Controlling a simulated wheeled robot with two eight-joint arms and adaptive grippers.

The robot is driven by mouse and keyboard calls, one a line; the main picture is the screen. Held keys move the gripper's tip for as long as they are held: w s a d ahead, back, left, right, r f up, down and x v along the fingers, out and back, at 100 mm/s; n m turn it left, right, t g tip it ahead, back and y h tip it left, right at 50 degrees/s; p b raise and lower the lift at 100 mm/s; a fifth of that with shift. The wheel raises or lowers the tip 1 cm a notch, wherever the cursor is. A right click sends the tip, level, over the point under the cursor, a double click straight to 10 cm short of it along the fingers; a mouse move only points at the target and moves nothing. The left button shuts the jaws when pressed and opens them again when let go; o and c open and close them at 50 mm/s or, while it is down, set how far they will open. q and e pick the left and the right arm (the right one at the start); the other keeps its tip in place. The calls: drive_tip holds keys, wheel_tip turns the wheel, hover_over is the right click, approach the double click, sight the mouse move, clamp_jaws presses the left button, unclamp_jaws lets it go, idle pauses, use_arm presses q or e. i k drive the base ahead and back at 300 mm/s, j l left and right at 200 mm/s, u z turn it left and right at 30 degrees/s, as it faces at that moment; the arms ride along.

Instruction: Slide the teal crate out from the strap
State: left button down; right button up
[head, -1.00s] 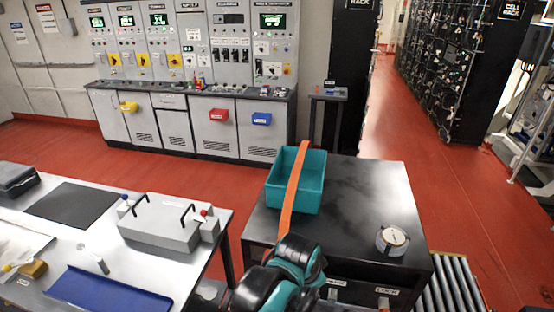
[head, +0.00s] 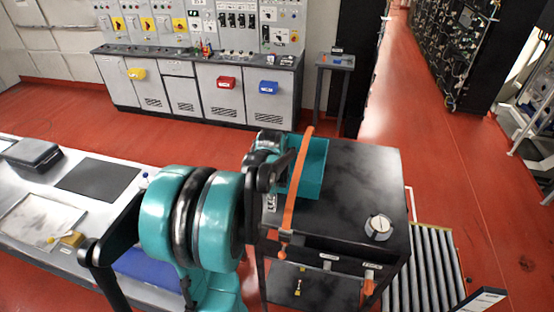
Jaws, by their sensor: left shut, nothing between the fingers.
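The teal crate (head: 315,172) stands on the left part of the black cabinet top (head: 355,175). An orange strap (head: 294,190) runs over the crate from back to front and hangs down the cabinet's front. My left arm comes in large from the lower left and covers the crate's left side. My left gripper (head: 270,175) is beside the crate's left side, close to the strap. Its fingers are shut with nothing held; whether it touches the crate is hidden. My right gripper is not in view.
A round gauge-like object (head: 379,227) sits on the cabinet top's right part. A roller conveyor (head: 425,265) stands right of the cabinet. The white table (head: 40,240) at left holds a dark mat (head: 97,179) and a blue tray (head: 150,265). Red floor (head: 450,190) is clear at right.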

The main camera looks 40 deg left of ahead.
sight(309, 186)
drive_tip(key=i+j, duration=0.45)
drive_tip(key=j, duration=0.3)
drive_tip(key=i+j, duration=0.25)
drive_tip(key=j, duration=0.1)
